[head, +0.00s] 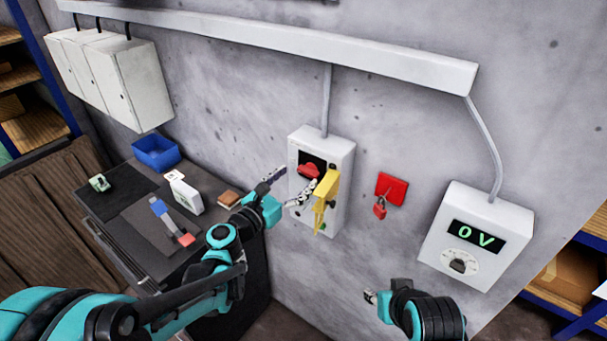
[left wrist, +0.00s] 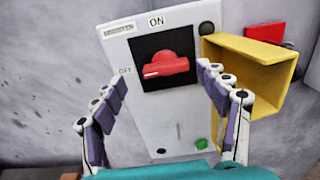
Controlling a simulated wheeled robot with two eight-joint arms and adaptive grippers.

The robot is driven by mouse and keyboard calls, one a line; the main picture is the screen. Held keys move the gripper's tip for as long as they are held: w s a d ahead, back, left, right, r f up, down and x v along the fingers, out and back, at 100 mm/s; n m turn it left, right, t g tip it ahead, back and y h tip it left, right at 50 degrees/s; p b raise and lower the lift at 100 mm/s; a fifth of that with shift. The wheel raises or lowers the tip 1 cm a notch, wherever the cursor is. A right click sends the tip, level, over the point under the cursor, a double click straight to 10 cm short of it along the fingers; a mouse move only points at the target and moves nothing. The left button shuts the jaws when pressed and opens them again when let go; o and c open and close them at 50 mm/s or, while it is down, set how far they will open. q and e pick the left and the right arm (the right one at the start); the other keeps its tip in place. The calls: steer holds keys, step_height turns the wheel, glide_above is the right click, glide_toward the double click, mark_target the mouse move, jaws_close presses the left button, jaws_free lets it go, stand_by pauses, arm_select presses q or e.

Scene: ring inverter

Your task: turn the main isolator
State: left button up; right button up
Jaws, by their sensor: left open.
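The main isolator is a red rotary knob (head: 309,169) on a black plate of a pale wall box (head: 343,160). In the left wrist view the knob (left wrist: 166,65) lies roughly level, with "ON" above and a partly hidden "OFF" label at left. My left gripper (head: 293,183) is open in front of the box. In the left wrist view its fingers (left wrist: 160,82) stand either side of the knob, apart from it and slightly below. A yellow flap (left wrist: 250,75) stands out at the box's right side. My right gripper (head: 370,297) is low at bottom; its jaws are unclear.
A red plate with a red padlock (head: 380,209) hangs right of the box. Further right, a meter (head: 477,238) reads "0 V". At left, a dark bench (head: 125,228) holds a blue bin (head: 156,152) and small items. The yellow flap is close to my left fingers.

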mark_target(306, 173)
arm_select(q)
steer(key=shift+w+d+r, duration=0.1)
steer(key=shift+w+d, duration=0.25)
steer(key=shift+d, duration=0.25)
steer(key=shift+w+d+r, duration=0.1)
steer(key=shift+w+d, duration=0.2)
steer(key=shift+d, duration=0.25)
steer(key=shift+w+d, duration=0.1)
steer(key=shift+w, duration=0.1)
steer(key=shift+w+f, duration=0.1)
steer(key=shift+w, duration=0.1)
steer(key=shift+s, duration=0.1)
steer(key=c, duration=1.2)
steer(key=shift+o, duration=0.2)
arm_select(e)
steer(key=shift+s+d, duration=0.25)
